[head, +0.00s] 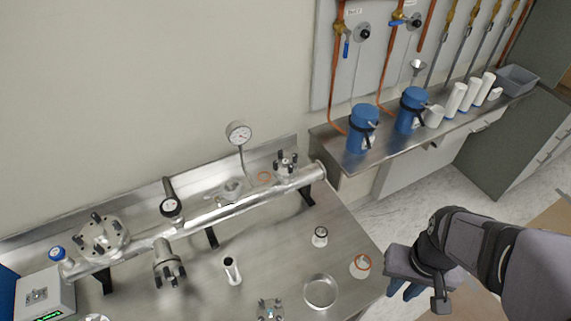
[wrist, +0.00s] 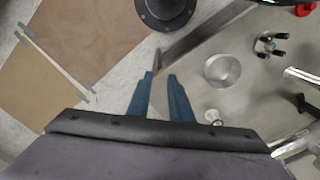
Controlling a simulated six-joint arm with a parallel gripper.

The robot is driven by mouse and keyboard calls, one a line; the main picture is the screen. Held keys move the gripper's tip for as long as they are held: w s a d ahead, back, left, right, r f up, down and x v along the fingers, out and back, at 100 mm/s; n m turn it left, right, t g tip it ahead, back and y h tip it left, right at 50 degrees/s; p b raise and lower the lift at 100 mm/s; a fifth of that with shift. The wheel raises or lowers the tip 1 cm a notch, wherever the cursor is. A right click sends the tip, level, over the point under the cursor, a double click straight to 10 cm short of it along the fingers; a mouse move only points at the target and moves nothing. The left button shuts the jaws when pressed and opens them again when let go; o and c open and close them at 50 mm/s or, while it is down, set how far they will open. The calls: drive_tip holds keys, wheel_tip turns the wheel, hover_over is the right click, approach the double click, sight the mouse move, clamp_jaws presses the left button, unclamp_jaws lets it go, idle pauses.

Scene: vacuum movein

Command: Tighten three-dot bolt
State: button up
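No dots can be made out on any bolt, so I cannot tell which is the three-dot bolt. Dark bolts stand on the large round flange (head: 103,237) at the left, the downward port flange (head: 168,268) and the flange on top of the tube (head: 285,163). A separate bolted flange (head: 270,310) at the front of the bench also shows in the wrist view (wrist: 267,46). My gripper (head: 404,290) is beyond the bench's right edge, above the floor. In the wrist view its blue fingers (wrist: 160,76) are apart with nothing between them.
The steel bench (head: 215,290) carries a long metal tube (head: 240,208), a round dish (head: 320,292), a small upright cylinder (head: 231,270) and a gauge (head: 238,133) on a thin stem. A side shelf (head: 375,155) holds blue containers. The bench front between tube and dish is partly clear.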

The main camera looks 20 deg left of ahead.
drive_tip(key=shift+o, duration=0.3)
drive_tip(key=shift+o, duration=1.1)
drive_tip(key=w+a+r+n+p, duration=0.2)
drive_tip(key=w+a+r, duration=0.25)
drive_tip(key=w, duration=0.45)
wheel_tip(320, 180, up, 9)
drive_tip(key=n+p, duration=0.5)
drive_tip(key=n, duration=0.4)
hover_over(291, 165)
drive_tip(key=shift+r, duration=0.1)
drive_tip(key=shift+f+p, duration=1.6)
drive_tip(key=shift+f, duration=2.05)
